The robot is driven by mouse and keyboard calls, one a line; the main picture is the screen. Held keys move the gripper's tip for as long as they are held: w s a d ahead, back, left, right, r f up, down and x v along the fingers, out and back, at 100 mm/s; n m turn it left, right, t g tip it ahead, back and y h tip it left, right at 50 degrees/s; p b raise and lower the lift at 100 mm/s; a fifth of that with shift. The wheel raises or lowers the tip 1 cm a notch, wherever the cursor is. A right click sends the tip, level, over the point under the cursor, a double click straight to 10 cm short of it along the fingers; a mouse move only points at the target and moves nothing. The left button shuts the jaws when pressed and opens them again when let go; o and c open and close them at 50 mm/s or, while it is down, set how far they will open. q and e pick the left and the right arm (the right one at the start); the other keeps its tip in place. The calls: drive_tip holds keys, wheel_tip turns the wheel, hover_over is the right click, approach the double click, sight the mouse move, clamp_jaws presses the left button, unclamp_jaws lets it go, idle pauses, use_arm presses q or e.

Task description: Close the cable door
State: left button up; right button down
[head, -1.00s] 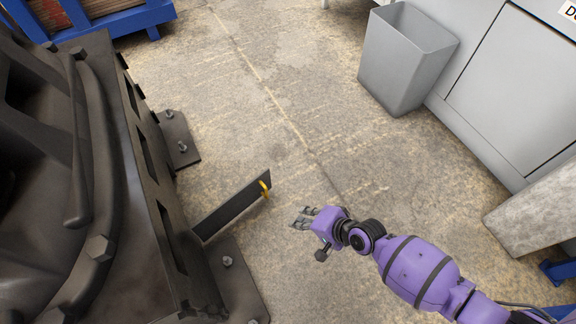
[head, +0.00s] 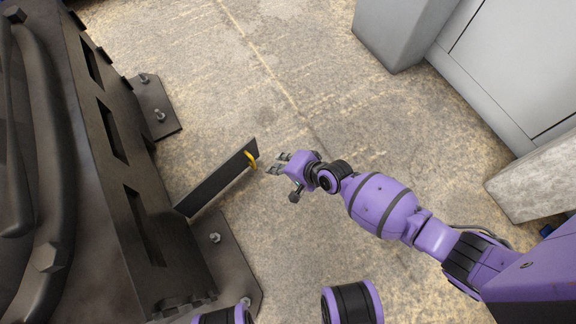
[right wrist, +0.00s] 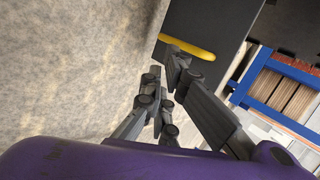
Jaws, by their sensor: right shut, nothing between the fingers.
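The cable door (head: 217,180) is a thin dark panel standing out, open, from the side of the dark machine (head: 110,150). A yellow handle (head: 251,161) sits near its free end. My right gripper (head: 276,165) is just right of the handle, with a small gap showing in the head view. It is shut with nothing in it. In the right wrist view the door (right wrist: 208,22) is a dark panel at the top, and the yellow handle (right wrist: 187,47) lies just beyond the fingertips (right wrist: 172,75). My left gripper is not in view.
A grey bin (head: 400,35) stands on the floor at the top right, beside a grey cabinet (head: 505,70). A bolted foot plate (head: 232,262) sticks out below the door. The concrete floor (head: 240,75) beyond the door is clear.

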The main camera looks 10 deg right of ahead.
drive_tip(key=w+a+b, duration=0.1)
drive_tip(key=w+a, duration=0.2)
drive_tip(key=shift+w, duration=0.2)
drive_tip(key=shift+w+r, duration=0.1)
drive_tip(key=shift+w, duration=0.05)
